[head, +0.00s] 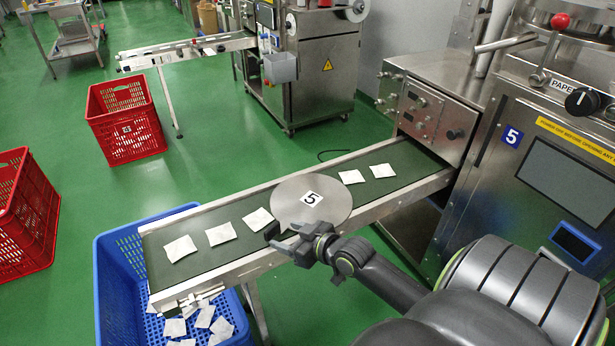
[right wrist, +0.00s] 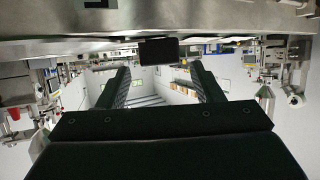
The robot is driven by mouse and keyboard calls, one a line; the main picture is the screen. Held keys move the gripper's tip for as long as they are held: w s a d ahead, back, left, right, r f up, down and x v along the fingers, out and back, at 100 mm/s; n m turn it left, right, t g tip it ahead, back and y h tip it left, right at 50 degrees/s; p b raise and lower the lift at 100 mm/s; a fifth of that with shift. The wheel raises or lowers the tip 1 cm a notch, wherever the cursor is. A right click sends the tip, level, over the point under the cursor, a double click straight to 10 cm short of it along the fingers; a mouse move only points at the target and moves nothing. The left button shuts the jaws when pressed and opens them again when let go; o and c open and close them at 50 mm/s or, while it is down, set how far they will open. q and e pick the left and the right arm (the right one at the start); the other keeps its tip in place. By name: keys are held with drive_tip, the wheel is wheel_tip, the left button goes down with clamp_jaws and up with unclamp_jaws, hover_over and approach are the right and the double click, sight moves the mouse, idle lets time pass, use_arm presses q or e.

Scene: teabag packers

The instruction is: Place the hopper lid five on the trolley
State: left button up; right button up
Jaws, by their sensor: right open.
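Hopper lid five (head: 335,205), a round steel disc with a white "5" label, rests on the green conveyor belt, overhanging its front edge. A small black block (head: 272,230) shows at the lid's near-left side and looks like its grip; it also shows in the right wrist view (right wrist: 158,50). My right gripper (head: 284,240) is open and empty at that block. In the right wrist view its fingers (right wrist: 160,68) point towards the block, one to each side, without closing on it. A steel trolley (head: 68,28) stands at the far upper left. My left gripper is not in view.
White teabags (head: 221,234) lie on the belt (head: 205,255) on both sides of the lid. A blue crate (head: 112,285) with teabags stands under the belt's left end. Red crates (head: 128,125) stand at left. Packer five (head: 495,195) is at right. Green floor is open towards the trolley.

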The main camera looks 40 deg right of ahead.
sight(274, 230)
drive_tip(key=x, duration=0.6)
drive_tip(key=shift+w, duration=0.4)
drive_tip(key=shift+r, duration=0.1)
drive_tip(key=c, duration=1)
